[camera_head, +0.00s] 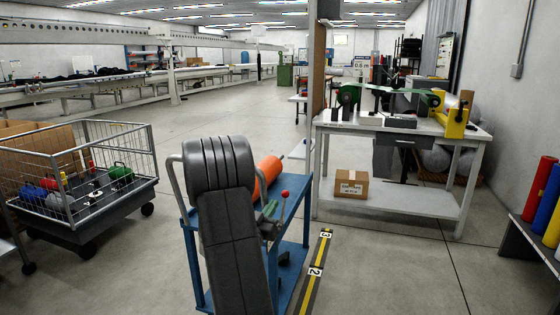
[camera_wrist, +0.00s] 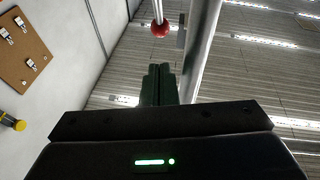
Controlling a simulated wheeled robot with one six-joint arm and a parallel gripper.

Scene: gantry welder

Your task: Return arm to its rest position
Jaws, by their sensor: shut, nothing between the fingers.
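My dark grey arm (camera_head: 222,180) rises in the lower middle of the head view and hides part of the blue cart (camera_head: 292,250) behind it. My gripper (camera_wrist: 158,70) shows in the wrist view with its two dark fingers together and nothing between them. The wrist view looks up toward the ceiling. A red ball knob on a lever (camera_wrist: 160,28) shows just beyond the fingertips, apart from them in the picture; the knob also shows over the cart in the head view (camera_head: 285,193).
An orange roll (camera_head: 267,172) lies on the cart. A wire-sided trolley (camera_head: 88,205) stands left. A white workbench (camera_head: 390,128) with a yellow-ended machine and a cardboard box (camera_head: 351,184) stands right. Coloured rolls (camera_head: 540,195) are at the right edge. Floor between trolley and cart is clear.

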